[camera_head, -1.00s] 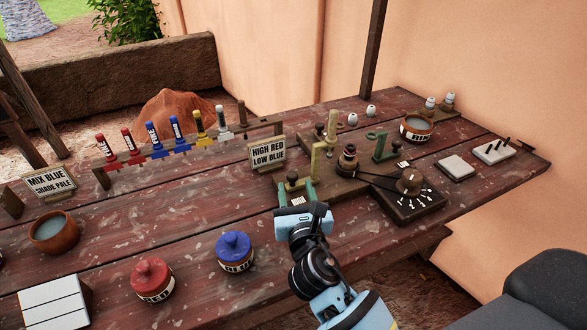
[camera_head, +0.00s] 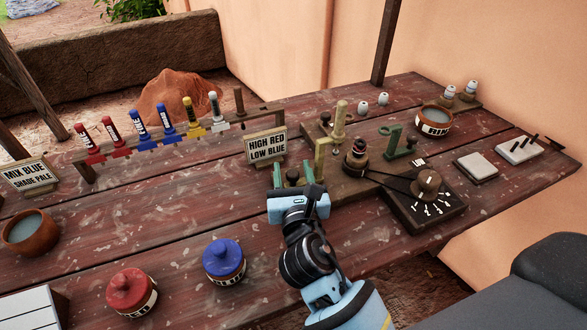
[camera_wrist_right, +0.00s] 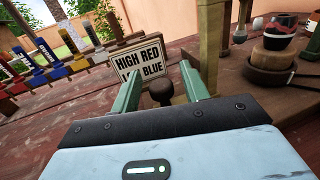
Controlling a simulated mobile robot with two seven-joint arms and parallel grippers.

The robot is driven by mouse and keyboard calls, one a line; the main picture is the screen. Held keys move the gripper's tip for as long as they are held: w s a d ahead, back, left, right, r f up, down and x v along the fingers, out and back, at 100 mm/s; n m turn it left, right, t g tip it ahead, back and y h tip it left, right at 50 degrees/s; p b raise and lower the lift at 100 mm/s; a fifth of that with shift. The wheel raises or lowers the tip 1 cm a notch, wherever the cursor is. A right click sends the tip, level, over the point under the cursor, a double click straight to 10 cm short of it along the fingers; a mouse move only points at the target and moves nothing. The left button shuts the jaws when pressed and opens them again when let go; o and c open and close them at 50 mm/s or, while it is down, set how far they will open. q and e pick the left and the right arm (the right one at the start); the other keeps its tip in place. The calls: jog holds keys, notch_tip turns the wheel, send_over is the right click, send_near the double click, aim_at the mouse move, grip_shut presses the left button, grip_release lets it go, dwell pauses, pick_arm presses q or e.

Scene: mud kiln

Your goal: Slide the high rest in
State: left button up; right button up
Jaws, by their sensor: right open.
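My right gripper (camera_head: 295,176) is low over the near left part of the wooden board. Its green fingers (camera_wrist_right: 128,92) stand apart, one each side of a dark round knob (camera_wrist_right: 160,91); whether they touch it is unclear. A pale yellow upright with a hooked top (camera_head: 320,158) stands just right of the fingers and looks like the high rest; its foot is partly hidden. A second pale yellow post (camera_head: 340,120) stands farther back. A low green bracket (camera_head: 402,144) stands on the right of the board. My left gripper is out of view.
A sign reading HIGH RED LOW BLUE (camera_head: 267,146) stands just beyond the gripper. A small dark wheel (camera_head: 355,157) is to the right, belted to a dial box (camera_head: 428,187). Blue (camera_head: 224,262) and red (camera_head: 131,293) lidded pots stand left of my arm.

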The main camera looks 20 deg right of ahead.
grip_shut()
dwell(0.3)
jog(key=shift+d+r+p, duration=0.1)
jog(key=shift+d+p, duration=0.4)
jog(key=shift+d, duration=0.15)
jog(key=shift+d+p, duration=0.55)
jog(key=shift+d, duration=1)
